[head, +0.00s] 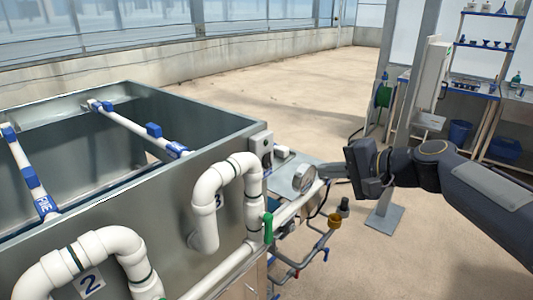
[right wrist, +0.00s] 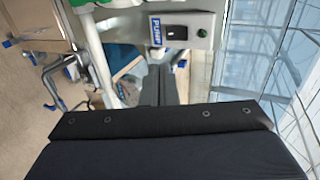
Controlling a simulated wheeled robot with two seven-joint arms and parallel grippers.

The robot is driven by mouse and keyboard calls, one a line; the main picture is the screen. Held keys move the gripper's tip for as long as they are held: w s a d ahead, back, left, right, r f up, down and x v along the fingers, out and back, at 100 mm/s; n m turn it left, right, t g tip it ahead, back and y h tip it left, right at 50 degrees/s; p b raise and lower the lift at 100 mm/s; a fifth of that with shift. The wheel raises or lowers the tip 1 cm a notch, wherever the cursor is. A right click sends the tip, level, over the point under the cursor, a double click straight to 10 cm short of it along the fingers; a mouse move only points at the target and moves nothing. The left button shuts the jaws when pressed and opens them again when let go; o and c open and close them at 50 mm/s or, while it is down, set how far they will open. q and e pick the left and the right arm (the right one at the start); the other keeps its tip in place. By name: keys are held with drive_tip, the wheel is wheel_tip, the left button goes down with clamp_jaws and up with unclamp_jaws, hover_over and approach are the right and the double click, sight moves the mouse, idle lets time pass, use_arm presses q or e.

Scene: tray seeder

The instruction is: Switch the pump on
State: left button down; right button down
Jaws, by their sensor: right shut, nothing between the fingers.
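The pump switch box (head: 262,143) is a small grey box on the outer corner of the metal tank. In the right wrist view the box (right wrist: 192,22) shows a blue PUMP label (right wrist: 155,31), a black rocker switch (right wrist: 174,32) and a small green spot beside it. Whether the rocker is on or off I cannot tell. My right gripper (head: 324,170) is shut and empty, to the right of the box and apart from it in the head view. In the right wrist view its fingers (right wrist: 159,72) point toward the box, just below the switch in the picture. My left gripper is out of view.
White pipes (head: 208,195) and a green valve handle (head: 268,228) run along the tank (head: 165,196). A post (head: 405,120) and shelving (head: 470,88) stand behind my right arm. The floor beyond the tank is clear.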

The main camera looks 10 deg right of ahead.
sight(269, 167)
drive_tip(key=shift+r, duration=0.15)
drive_tip(key=x, duration=0.4)
drive_tip(key=p+x, duration=0.1)
drive_tip(key=x, duration=0.4)
drive_tip(key=r+p+x, duration=0.1)
drive_tip(key=x, duration=0.3)
drive_tip(key=shift+w+a+f, duration=0.2)
drive_tip(key=shift+w+a, duration=0.1)
drive_tip(key=shift+w, duration=0.2)
